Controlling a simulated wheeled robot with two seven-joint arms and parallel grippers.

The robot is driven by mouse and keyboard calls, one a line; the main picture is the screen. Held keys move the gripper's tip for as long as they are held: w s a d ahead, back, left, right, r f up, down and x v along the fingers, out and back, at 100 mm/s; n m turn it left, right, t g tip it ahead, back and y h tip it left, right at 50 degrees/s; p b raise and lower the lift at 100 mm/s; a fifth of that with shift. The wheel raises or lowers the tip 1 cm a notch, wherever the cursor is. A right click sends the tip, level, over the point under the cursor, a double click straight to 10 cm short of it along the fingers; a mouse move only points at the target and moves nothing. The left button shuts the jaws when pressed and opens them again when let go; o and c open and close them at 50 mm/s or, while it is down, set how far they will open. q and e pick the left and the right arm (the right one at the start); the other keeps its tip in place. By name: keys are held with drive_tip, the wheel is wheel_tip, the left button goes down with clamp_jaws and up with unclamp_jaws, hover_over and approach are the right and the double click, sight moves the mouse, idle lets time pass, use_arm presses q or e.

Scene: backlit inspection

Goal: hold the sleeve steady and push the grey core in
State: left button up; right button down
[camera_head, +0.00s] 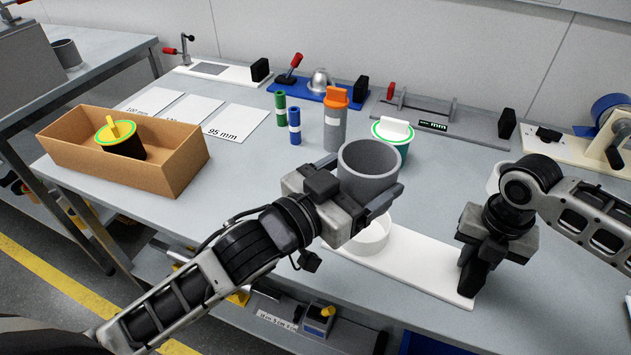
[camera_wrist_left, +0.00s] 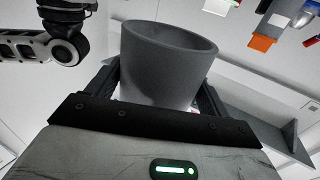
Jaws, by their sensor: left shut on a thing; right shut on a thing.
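My left gripper (camera_head: 362,182) is shut on the grey core (camera_head: 368,160), a hollow, open-topped cylinder. The core is upright or nearly so, with a finger on either side; it fills the middle of the left wrist view (camera_wrist_left: 165,65). In the head view it overlaps the back of the white ring-shaped sleeve (camera_head: 372,238), which stands on a long white base plate (camera_head: 425,268). The core hides part of the sleeve, so I cannot tell whether they touch. My right gripper (camera_head: 473,280) is shut at the plate's right end, its fingers pointing down; its exact hold is partly hidden.
A cardboard box (camera_head: 165,172) holding a yellow-lidded cup stands at the left. Green and blue tubes, an orange-capped grey bottle (camera_head: 335,120) and a green-rimmed tub (camera_head: 393,135) stand behind the core. Clamp fixtures line the back. Bare table lies between box and core.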

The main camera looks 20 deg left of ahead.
sight(379, 170)
use_arm(q)
drive_tip(key=m+h, duration=0.1)
drive_tip(key=w+d+m+g+h, duration=0.1)
drive_tip(key=shift+w+d+f+g+h, duration=0.25)
drive_tip(key=shift+d+f+g+h, duration=0.05)
drive_tip(key=shift+w+a+f+m+g+h, duration=0.4)
drive_tip(key=shift+w+a+f+m+h, duration=0.1)
drive_tip(key=shift+w, duration=0.15)
drive_tip(key=shift+w+a+f, duration=0.1)
drive_tip(key=shift+w+a, duration=0.05)
drive_tip(key=shift+a, duration=0.05)
drive_tip(key=shift+f, duration=0.1)
drive_tip(key=shift+f, duration=2.8)
drive_tip(key=shift+f, duration=1.05)
drive_tip(key=shift+r, duration=0.7)
